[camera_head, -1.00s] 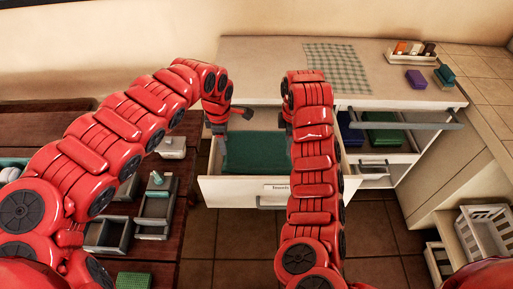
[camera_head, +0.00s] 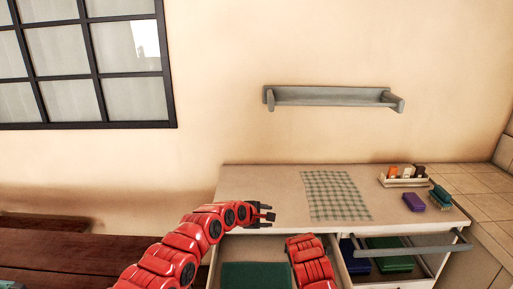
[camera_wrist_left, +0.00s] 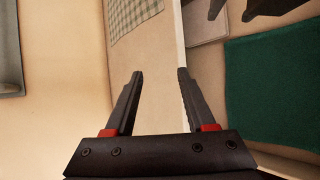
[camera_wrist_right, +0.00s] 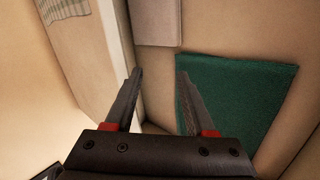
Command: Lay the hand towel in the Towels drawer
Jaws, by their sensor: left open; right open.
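A dark green towel (camera_head: 258,275) lies flat in the open drawer (camera_head: 214,268), below the counter's left part. It also shows in the left wrist view (camera_wrist_left: 275,90) and the right wrist view (camera_wrist_right: 235,105). My left gripper (camera_head: 268,214) is open and empty by the counter's front edge, above the drawer's back. Its fingers (camera_wrist_left: 160,72) have nothing between them. My right gripper (camera_wrist_right: 160,72) is open and empty over the drawer, with the towel beyond and right of its fingers. The head view shows only my right arm; its gripper is hidden there.
A checkered cloth (camera_head: 337,196) lies on the counter (camera_head: 260,188). A bottle tray (camera_head: 404,182), a purple block (camera_head: 413,202) and a brush (camera_head: 440,197) stand at right. A second open drawer (camera_head: 420,266) holds blue and green items. A grey wall shelf (camera_head: 335,97) hangs above.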

